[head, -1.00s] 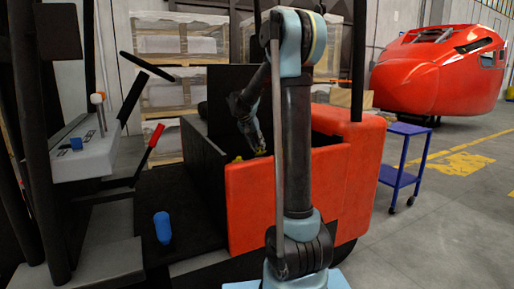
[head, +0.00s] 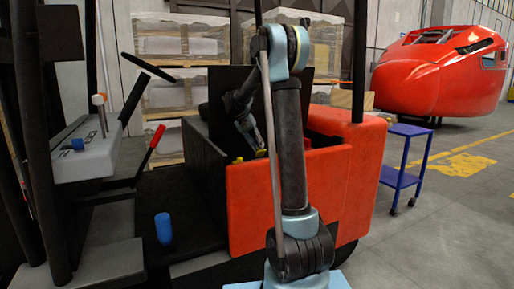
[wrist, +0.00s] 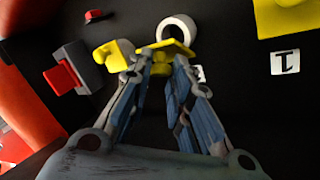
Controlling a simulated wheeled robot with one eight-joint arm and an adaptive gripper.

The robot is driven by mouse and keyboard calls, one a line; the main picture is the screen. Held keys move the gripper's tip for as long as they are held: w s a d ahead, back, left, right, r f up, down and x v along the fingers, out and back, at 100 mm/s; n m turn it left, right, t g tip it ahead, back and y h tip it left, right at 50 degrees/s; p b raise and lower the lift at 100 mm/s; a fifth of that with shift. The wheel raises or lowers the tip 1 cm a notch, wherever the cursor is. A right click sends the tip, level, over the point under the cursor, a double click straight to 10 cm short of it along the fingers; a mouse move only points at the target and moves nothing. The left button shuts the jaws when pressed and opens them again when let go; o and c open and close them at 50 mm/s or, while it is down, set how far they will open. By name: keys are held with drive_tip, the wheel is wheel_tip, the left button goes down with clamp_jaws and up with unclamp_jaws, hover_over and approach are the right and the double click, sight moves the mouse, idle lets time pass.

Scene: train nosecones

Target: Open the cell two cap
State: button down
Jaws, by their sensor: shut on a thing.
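In the wrist view a yellow cap (wrist: 178,47) stands tilted up beside a round white opening (wrist: 178,27) in a black surface. My gripper (wrist: 170,60) is shut on this cap, with its fingertips on either side of it. A label (wrist: 198,73) behind the right finger is mostly hidden, so I cannot read its number. Another yellow cap (wrist: 285,16) sits at the upper right above a label reading 1 (wrist: 285,62). A third yellow cap (wrist: 113,55) is left of my gripper. In the head view my gripper (head: 260,152) reaches down into the vehicle's open compartment.
A grey connector with a red end (wrist: 72,70) and a small red button (wrist: 95,16) lie left in the wrist view. The orange vehicle body (head: 255,210) walls the compartment. A blue cart (head: 402,165) stands to the right. A blue cylinder (head: 163,229) stands on the vehicle floor.

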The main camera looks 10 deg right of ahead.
drive_tip(key=shift+a, duration=0.1)
drive_tip(key=c, duration=1.5)
unclamp_jaws()
drive_tip(key=shift+w+f, duration=0.1)
drive_tip(key=shift+o, duration=0.2)
drive_tip(key=shift+s+t, duration=0.3)
drive_tip(key=shift+t, duration=0.1)
drive_tip(key=shift+s+d+m+t+y, duration=0.2)
drive_tip(key=shift+s+t, duration=0.15)
drive_tip(key=shift+t, duration=0.15)
drive_tip(key=shift+s+d+m+t+y, duration=0.2)
drive_tip(key=shift+s+t, duration=0.15)
drive_tip(key=shift+t, duration=0.15)
drive_tip(key=v, duration=1.8)
drive_tip(key=s+d+f+n+y, duration=0.1)
drive_tip(key=s+f, duration=0.3)
drive_tip(key=s, duration=0.4)
drive_tip(key=s+d+f+n, duration=0.1)
drive_tip(key=s+d+f, duration=0.3)
drive_tip(key=s, duration=0.3)
drive_tip(key=s+d+f+y, duration=0.1)
drive_tip(key=s+d+f, duration=0.1)
drive_tip(key=s+f, duration=0.3)
drive_tip(key=s, duration=0.3)
drive_tip(key=shift+s+d+n+g+y, duration=0.3)
drive_tip(key=shift+s+d+n+g, duration=0.1)
